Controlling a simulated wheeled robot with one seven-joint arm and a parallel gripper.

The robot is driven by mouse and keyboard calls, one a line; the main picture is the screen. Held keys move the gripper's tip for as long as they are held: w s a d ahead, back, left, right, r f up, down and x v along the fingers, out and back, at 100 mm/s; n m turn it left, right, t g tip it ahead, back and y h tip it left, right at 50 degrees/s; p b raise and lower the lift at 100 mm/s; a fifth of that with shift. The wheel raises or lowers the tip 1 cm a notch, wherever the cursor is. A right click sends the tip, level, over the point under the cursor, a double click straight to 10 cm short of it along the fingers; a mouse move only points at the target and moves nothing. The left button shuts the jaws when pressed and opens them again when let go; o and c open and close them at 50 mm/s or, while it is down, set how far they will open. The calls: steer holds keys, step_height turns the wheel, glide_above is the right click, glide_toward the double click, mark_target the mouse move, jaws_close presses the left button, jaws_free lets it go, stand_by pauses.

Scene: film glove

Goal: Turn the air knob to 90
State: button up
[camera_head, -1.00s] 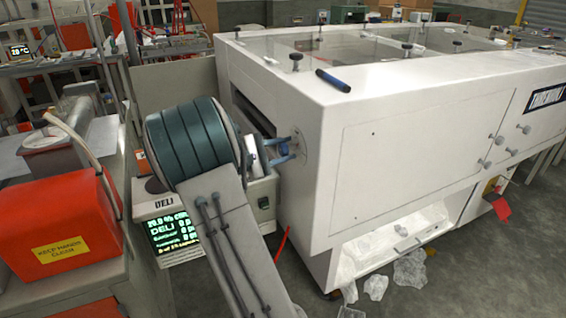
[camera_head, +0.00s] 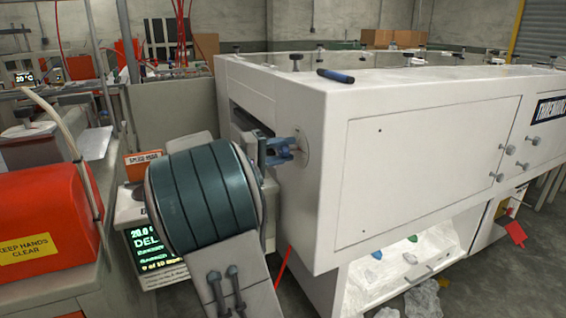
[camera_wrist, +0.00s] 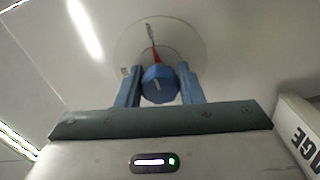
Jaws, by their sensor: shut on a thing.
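The air knob (camera_wrist: 158,84) is a blue faceted knob with a pale mark on its face, in the wrist view. It sits on a round pale dial plate (camera_wrist: 185,42) with a red pointer behind it. My gripper (camera_wrist: 160,86) has its two blue fingers on either side of the knob, shut on it. In the head view my gripper (camera_head: 285,150) meets the white machine's side at the round plate (camera_head: 302,146). The knob is mostly hidden by the fingers there. The dial's numbers are not readable.
The white machine (camera_head: 420,110) fills the right side, with a dark blue tool (camera_head: 336,76) on its top. A red box (camera_head: 45,165) stands on the left bench. A display with green text (camera_head: 150,245) is behind my arm.

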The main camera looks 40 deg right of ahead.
steer(key=shift+m+b, duration=0.4)
steer(key=o, duration=1)
steer(key=shift+c, duration=0.2)
steer(key=p+v, duration=0.1)
steer(key=v, duration=1.3)
steer(key=shift+p, duration=0.35)
steer(key=shift+d, duration=0.1)
